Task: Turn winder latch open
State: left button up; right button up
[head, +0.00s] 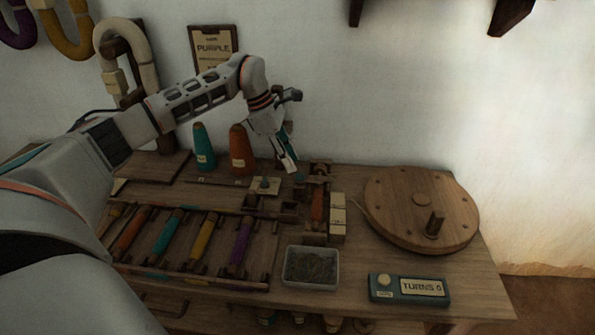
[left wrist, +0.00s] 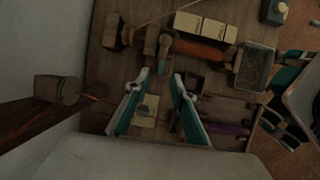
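The winder (head: 318,208) stands on the bench with an orange-red bobbin in it; the bobbin (left wrist: 200,49) also shows in the left wrist view. A short wooden lever with a grey end (left wrist: 152,40), which looks like the latch, sits between the bobbin and a wooden block (left wrist: 112,32). I cannot tell its turned position. My left gripper (head: 290,168) is above the bench, just left of the winder's back end. In the left wrist view its fingers (left wrist: 160,75) are apart with nothing between them, pointing toward the lever with a gap.
Cream blocks (head: 338,215) stand right of the winder. A wooden wheel with a crank knob (head: 405,205) is at the right. A metal tray (head: 311,284) and a turns counter (head: 410,288) are in front. Teal and orange cones (head: 239,150) stand behind; a bobbin rack (head: 160,270) is left.

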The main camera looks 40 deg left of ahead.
aim_at(298, 174)
pick_arm(q)
jog(key=x, duration=0.4)
jog(key=shift+f+b, duration=0.25)
jog(key=shift+b, duration=0.1)
jog(key=shift+r, duration=0.1)
grip_shut()
pick_arm(e)
jog(key=shift+w+a+r, duration=0.15)
jog(key=shift+a, duration=0.05)
pick_arm(q)
jog(key=shift+d+r, duration=0.1)
